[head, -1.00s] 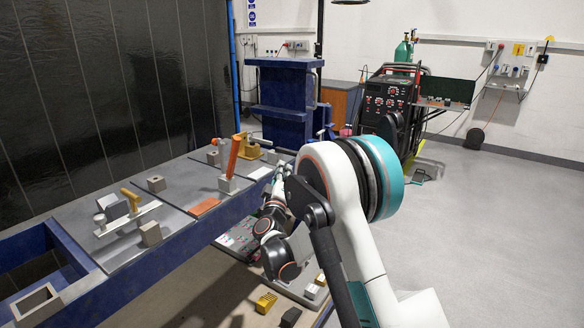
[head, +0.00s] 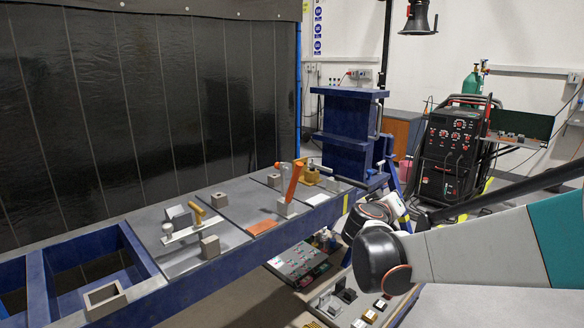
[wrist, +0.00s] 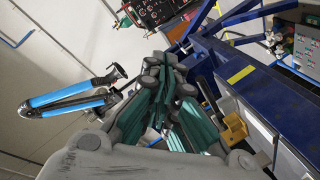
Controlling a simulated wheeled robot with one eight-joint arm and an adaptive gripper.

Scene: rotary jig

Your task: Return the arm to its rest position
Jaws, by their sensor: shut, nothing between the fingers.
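My arm (head: 480,245) reaches in from the right edge of the head view, its white and teal links crossing the lower right. Its dark joints (head: 375,245) are at the right end of the blue bench. My gripper cannot be made out in the head view. In the wrist view my gripper (wrist: 160,70) is shut, its green-padded fingers together and empty. It is apart from the bench and parts.
The blue bench (head: 215,285) carries grey plates, blocks, a yellow-handled clamp (head: 198,214) and an orange lever (head: 291,182). A low tray (head: 345,312) holds several small blocks. A blue stand (head: 345,130) and a black welding machine (head: 450,155) stand behind.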

